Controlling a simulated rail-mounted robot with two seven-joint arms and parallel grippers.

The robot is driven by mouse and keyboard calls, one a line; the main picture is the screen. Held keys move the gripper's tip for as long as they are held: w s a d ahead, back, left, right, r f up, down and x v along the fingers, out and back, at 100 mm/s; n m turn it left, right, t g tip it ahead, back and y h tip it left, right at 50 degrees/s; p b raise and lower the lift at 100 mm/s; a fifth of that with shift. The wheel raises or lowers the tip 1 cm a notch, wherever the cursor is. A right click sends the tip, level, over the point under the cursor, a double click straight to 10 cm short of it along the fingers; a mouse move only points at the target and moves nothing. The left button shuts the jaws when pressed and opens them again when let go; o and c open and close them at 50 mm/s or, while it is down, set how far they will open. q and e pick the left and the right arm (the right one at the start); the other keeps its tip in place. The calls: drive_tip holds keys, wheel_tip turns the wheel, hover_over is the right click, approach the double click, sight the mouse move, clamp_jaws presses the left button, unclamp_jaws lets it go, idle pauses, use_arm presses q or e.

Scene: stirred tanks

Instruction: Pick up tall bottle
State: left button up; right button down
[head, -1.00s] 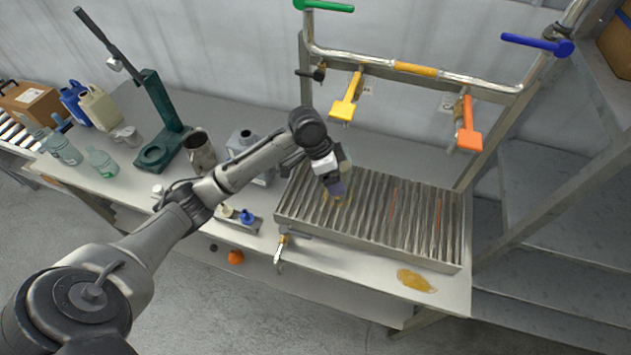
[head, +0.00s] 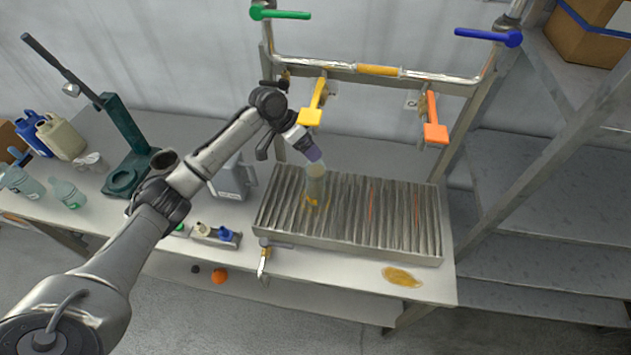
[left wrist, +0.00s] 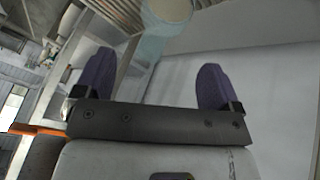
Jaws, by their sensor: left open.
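A tall translucent, pale blue-green bottle (head: 314,186) with a beige top stands upright on the ribbed metal grate (head: 405,215). My left gripper (head: 311,155) is just above and behind its top in the head view, with purple fingers. In the left wrist view the open left gripper (left wrist: 156,64) has its two fingers spread, and the bottle (left wrist: 150,46) shows beyond them with its beige round top at the upper edge. Nothing is between the fingers. The bottle's lower part is partly lost against the grate. My right gripper is not in view.
Behind the grate is a pipe frame with green (head: 280,14), yellow (head: 312,110), orange (head: 433,125) and blue (head: 488,36) handles. A grey metal can (head: 233,180) stands left of the grate. A green stand (head: 125,140) and several bottles are at the far left.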

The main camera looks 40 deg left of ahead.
sight(315, 179)
use_arm(q)
drive_tip(key=shift+p+x, duration=0.4)
drive_tip(key=shift+x, duration=2.6)
drive_tip(key=shift+a, duration=0.1)
drive_tip(key=c, duration=1.6)
clamp_jaws()
drive_tip(key=shift+a+r, duration=0.1)
